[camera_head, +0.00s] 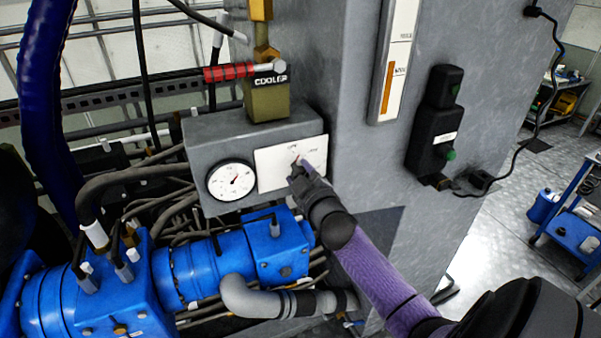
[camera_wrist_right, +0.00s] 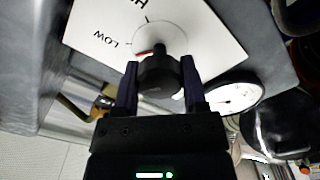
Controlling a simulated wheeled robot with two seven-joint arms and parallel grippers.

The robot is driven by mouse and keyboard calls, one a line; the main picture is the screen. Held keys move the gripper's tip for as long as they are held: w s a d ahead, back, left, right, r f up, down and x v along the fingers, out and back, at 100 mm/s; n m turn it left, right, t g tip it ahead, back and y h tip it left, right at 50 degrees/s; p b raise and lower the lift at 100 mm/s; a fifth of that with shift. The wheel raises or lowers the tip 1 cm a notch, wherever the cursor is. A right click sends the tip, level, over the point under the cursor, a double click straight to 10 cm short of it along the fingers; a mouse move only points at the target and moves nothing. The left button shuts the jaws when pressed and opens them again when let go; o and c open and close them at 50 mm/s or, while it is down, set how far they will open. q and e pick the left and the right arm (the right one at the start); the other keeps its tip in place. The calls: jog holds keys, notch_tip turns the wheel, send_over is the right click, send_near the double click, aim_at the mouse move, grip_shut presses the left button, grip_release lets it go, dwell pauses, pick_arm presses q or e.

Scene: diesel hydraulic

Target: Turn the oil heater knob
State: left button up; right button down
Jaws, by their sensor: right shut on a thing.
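The oil heater knob (camera_wrist_right: 160,73) is dark and round, with a red pointer mark on its side nearer the word LOW. It sits on a white label plate (camera_head: 292,163) on the front of a grey box. My right gripper (camera_head: 299,166) reaches up to this plate and hides most of the knob in the head view. In the right wrist view the two fingers of my right gripper (camera_wrist_right: 160,78) stand on either side of the knob and are shut on it. My left gripper is not in view.
A round white gauge (camera_head: 231,181) sits left of the plate. A red-handled valve marked COOLER (camera_head: 230,73) stands above the box. Blue pump housings (camera_head: 205,270) and hoses lie below left. A black switch box (camera_head: 435,125) is on the cabinet to the right.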

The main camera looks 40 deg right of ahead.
jog(key=n, duration=0.5)
jog(key=shift+n, duration=0.7)
jog(key=shift+c, duration=0.7)
grip_release()
jog(key=v, duration=1)
